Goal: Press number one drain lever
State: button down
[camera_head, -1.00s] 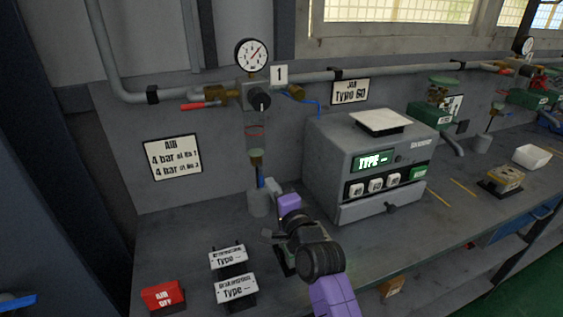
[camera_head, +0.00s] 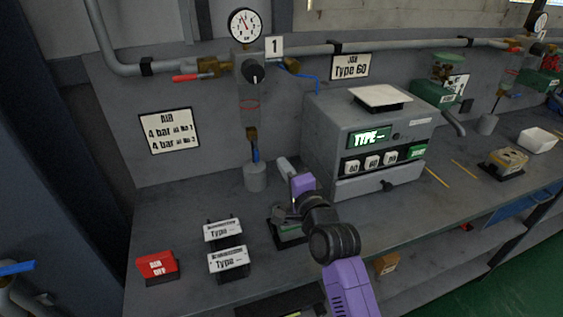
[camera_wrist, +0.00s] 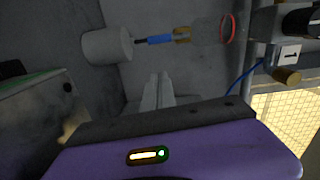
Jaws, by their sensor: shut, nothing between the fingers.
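The number one unit on the back wall carries a "1" plate (camera_head: 274,47), a round gauge (camera_head: 245,25) and a black knob (camera_head: 253,72). At its foot is a brass drain fitting (camera_head: 251,137) with a small blue lever (camera_head: 256,155), above a grey cup (camera_head: 255,178). In the wrist view the blue lever (camera_wrist: 160,40) lies between the cup (camera_wrist: 107,45) and the brass fitting (camera_wrist: 181,35). My gripper (camera_head: 284,165) is shut and empty. It stands right of the lever and a little lower, apart from it. Its fingertips (camera_wrist: 158,80) point towards the lever side.
A grey test machine (camera_head: 365,140) stands close on the right of my gripper. Two label stands (camera_head: 226,258) and a red air-off block (camera_head: 157,267) sit at the front left. A red-handled valve (camera_head: 187,77) is on the pipe. The bench left of the cup is clear.

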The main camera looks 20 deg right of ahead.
jog(key=s, duration=0.7)
jog(key=shift+s+d, duration=0.25)
jog(key=shift+d, duration=0.15)
jog(key=shift+r, duration=0.1)
jog(key=shift+d+r+n, duration=0.1)
jog(key=shift+r+n, duration=0.15)
jog(key=shift+n, duration=0.25)
jog(key=s+f+n+g, duration=0.1)
jog(key=s+n, duration=0.4)
jog(key=s, duration=0.9)
jog(key=s+f+n+g, duration=0.1)
jog(key=s+f+n, duration=0.3)
jog(key=s, duration=1.1)
jog(key=s+f+n+g+h, duration=0.1)
jog(key=s+n, duration=0.5)
jog(key=s, duration=0.9)
jog(key=shift+s+a+f, duration=0.2)
jog(key=shift+a+f, duration=0.05)
jog(key=shift+f, duration=0.55)
